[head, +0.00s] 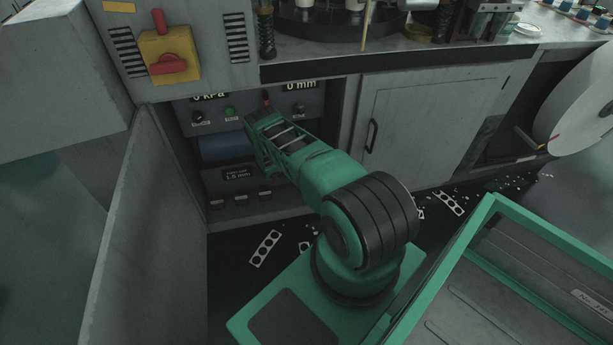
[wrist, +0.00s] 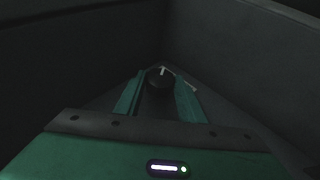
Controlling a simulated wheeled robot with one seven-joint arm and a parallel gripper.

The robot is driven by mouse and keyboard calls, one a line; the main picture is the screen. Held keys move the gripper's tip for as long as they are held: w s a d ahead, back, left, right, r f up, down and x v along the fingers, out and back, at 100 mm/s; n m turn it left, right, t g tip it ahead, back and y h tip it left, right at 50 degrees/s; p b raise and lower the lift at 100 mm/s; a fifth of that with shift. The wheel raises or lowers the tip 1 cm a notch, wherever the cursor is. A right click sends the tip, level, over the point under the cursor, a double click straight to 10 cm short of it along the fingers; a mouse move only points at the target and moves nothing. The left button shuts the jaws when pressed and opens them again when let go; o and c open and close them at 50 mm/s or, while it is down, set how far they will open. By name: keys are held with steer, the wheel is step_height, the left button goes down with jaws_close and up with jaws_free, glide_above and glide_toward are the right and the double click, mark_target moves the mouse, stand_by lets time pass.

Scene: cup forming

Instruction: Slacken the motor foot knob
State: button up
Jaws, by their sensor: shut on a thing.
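In the wrist view a round dark knob (wrist: 159,79) with a white pointer on top sits between the two green fingers of my gripper (wrist: 159,96). The gripper is shut on this knob. The pointer points nearly straight up in the picture, leaning slightly right. A short pale mark lies just right of the knob. In the head view my green arm reaches into the open cabinet bay, and its links hide the gripper's fingertips and the held knob. A blue cylinder (head: 222,149), seemingly the motor, lies left of my arm, partly hidden.
A panel with a dark knob (head: 197,117), a green button (head: 229,113) and another knob (head: 299,110) is above the cylinder. An open grey door (head: 145,230) stands left. A closed cabinet door (head: 420,115) is right. Punched strips (head: 264,248) litter the floor. Dark walls close in around the gripper.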

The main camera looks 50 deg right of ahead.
steer(key=shift+w+a+f+n+g+h, duration=0.3)
steer(key=shift+w+a+h, duration=0.15)
steer(key=shift+h, duration=0.15)
steer(key=shift+w, duration=0.1)
steer(key=o, duration=1)
steer(key=shift+o, duration=0.2)
steer(key=shift+s+d, duration=0.15)
steer(key=shift+s, duration=0.05)
steer(key=shift+r, duration=0.1)
steer(key=v, duration=1)
steer(key=shift+w+a, duration=0.15)
steer(key=shift+a, duration=0.35)
